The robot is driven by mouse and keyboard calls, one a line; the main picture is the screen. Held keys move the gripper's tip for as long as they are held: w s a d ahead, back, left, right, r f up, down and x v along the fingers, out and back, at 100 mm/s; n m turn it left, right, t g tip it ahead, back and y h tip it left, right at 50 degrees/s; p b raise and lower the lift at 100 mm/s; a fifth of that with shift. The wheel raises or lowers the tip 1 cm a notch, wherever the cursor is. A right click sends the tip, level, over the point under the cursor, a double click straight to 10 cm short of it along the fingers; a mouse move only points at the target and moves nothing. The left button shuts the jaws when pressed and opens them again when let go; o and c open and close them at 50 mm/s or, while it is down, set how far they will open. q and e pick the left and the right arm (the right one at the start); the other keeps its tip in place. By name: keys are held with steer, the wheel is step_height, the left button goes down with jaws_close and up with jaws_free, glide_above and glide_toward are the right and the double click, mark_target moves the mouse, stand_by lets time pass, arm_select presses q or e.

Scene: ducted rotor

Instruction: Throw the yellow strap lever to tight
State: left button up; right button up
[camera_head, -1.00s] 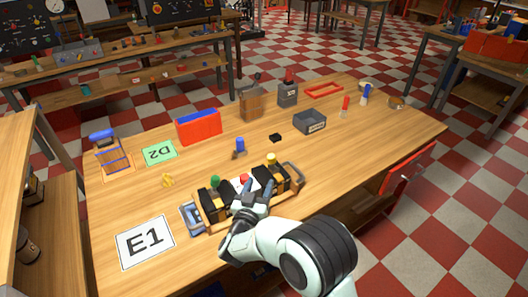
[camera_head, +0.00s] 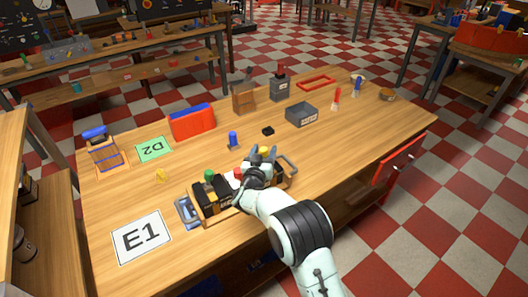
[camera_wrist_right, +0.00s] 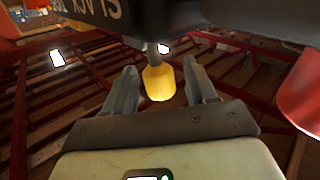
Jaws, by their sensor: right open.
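The yellow strap lever (camera_wrist_right: 159,82) has a rounded yellow knob on a grey stem, below a dark block (camera_wrist_right: 120,12) with white lettering, partly cut off, in the right wrist view. My right gripper (camera_wrist_right: 160,70) is open, with one finger on each side of the knob and visible gaps between. In the head view my right gripper (camera_head: 261,156) is over the right part of the black and tan strapped device (camera_head: 212,200), and the yellow knob (camera_head: 264,150) shows only partly beside the fingers. The lever's exact position is hard to tell. My left gripper is out of view.
A green knob (camera_head: 209,174) and a red knob (camera_head: 238,173) stand on the device left of my gripper. A blue peg (camera_head: 233,140), a small black block (camera_head: 268,131) and a grey bin (camera_head: 302,114) are behind. The E1 card (camera_head: 141,237) lies front left.

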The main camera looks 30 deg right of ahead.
steer(key=c, duration=1)
steer(key=shift+o, duration=0.2)
